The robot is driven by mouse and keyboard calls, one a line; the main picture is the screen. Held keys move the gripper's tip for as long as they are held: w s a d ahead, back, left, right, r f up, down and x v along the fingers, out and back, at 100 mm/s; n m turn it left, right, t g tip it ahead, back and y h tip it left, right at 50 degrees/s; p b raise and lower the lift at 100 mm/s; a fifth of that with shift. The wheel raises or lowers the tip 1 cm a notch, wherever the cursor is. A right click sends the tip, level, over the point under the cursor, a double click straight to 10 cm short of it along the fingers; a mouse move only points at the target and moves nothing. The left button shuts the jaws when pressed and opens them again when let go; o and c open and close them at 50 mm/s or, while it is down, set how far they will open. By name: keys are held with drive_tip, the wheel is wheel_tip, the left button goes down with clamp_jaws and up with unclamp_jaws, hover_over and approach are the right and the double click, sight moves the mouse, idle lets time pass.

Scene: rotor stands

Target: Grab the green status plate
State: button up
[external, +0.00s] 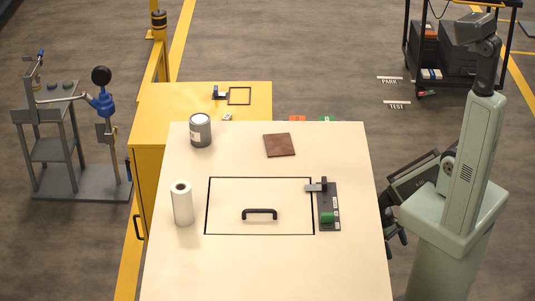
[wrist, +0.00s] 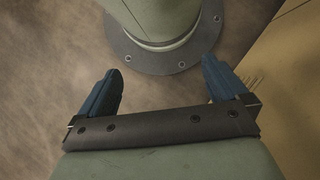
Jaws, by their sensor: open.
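Beyond the far edge of the pale table, a small green plate (external: 327,119) shows beside an orange-red one (external: 297,119); most of each is hidden by the table. I cannot tell for sure which green piece is the status plate. My gripper (wrist: 165,70) is open and empty in the wrist view, its two blue fingers wide apart above my round base flange and the floor. No green plate shows there. In the external view my arm stands right of the table, and the gripper is largely hidden.
The pale table (external: 165,265) carries a grey can (external: 200,131), a white roll (external: 182,204), a brown tile (external: 279,145) and a hatch with a black handle (external: 259,212). A yellow cabinet (external: 160,110) adjoins at left. A dark cart (external: 440,70) stands at back right.

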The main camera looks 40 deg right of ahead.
idle(0.4)
drive_tip(key=w+d+r+n+t, duration=0.2)
drive_tip(key=w+d+r+n, duration=0.5)
drive_tip(key=w, duration=0.3)
drive_tip(key=w+d+r+n+t+h, duration=0.1)
drive_tip(key=w+d+r+n, duration=0.3)
drive_tip(key=w+r+n, duration=0.35)
drive_tip(key=w+d+r+n+t, duration=0.2)
drive_tip(key=w+d+r+n, duration=0.5)
drive_tip(key=w, duration=0.4)
wheel_tip(320, 180, up, 20)
drive_tip(key=n+t+y, duration=0.1)
drive_tip(key=n+t, duration=0.1)
drive_tip(key=n, duration=0.4)
hover_over(328, 120)
drive_tip(key=s+a, duration=0.3)
drive_tip(key=shift+m, duration=0.25)
drive_tip(key=shift+w+d+f, duration=0.1)
drive_tip(key=shift+w+f, duration=0.1)
drive_tip(key=shift+f, duration=3.05)
drive_tip(key=shift+w+f, duration=0.2)
drive_tip(key=shift+f, duration=3)
drive_tip(key=c, duration=1.1)
drive_tip(key=shift+r, duration=0.15)
